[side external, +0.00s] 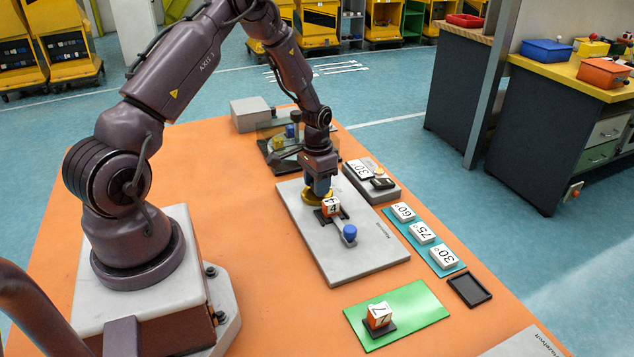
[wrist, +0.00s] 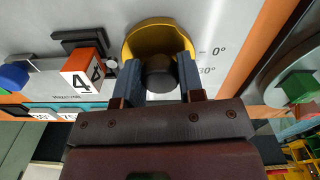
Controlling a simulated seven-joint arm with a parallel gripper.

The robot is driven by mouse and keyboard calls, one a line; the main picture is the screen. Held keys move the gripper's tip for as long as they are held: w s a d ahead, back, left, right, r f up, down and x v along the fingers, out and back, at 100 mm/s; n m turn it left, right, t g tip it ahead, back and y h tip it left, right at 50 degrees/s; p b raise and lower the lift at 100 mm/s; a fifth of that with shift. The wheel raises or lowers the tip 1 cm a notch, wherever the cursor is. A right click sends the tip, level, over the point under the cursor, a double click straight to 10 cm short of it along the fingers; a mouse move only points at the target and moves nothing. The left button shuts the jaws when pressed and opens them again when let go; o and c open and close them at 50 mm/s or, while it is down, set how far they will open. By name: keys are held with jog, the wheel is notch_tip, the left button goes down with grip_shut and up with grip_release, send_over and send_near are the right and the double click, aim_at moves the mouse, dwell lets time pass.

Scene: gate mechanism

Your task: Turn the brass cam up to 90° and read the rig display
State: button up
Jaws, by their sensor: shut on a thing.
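The brass cam (side external: 309,194) is a yellow-gold disc on the grey mechanism plate (side external: 355,253); its rim shows in the wrist view (wrist: 135,44). My gripper (side external: 321,188) comes down over it from above. In the wrist view my gripper's two blue-grey fingers (wrist: 160,84) are shut on the dark round knob (wrist: 160,72) at the cam. Marks for 0° and 30° are printed on the plate to the right of the cam. A grey box (side external: 391,192) with a 30° card (side external: 364,171) and a small black part stands beside the plate; I cannot read any display on it.
An orange-and-white block marked 4 (side external: 331,206) sits close to the cam, near a lever with a blue knob (side external: 350,231). A teal strip (side external: 445,262) holds angle cards. A green mat (side external: 415,313) bears a block marked 7 (side external: 379,314). A black tray (side external: 469,290) lies nearby.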

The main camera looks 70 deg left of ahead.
aim_at(309, 199)
dwell(0.3)
jog(key=o, duration=0.9)
notch_tip(309, 199, up, 13)
jog(key=shift+r, duration=0.1)
jog(key=shift+s+d+r+m+t, duration=0.25)
jog(key=shift+s+d+r+t, duration=0.7)
jog(key=shift+s+d+r, duration=2.35)
jog(key=shift+s+d+r+m+t, duration=0.3)
jog(key=shift+s+d+r+t, duration=0.6)
jog(key=shift+s+d+r, duration=2.35)
jog(key=shift+s+d+r+m+t, duration=0.25)
jog(key=shift+s+d+r+t, duration=1.15)
jog(key=shift+d+r, duration=2.1)
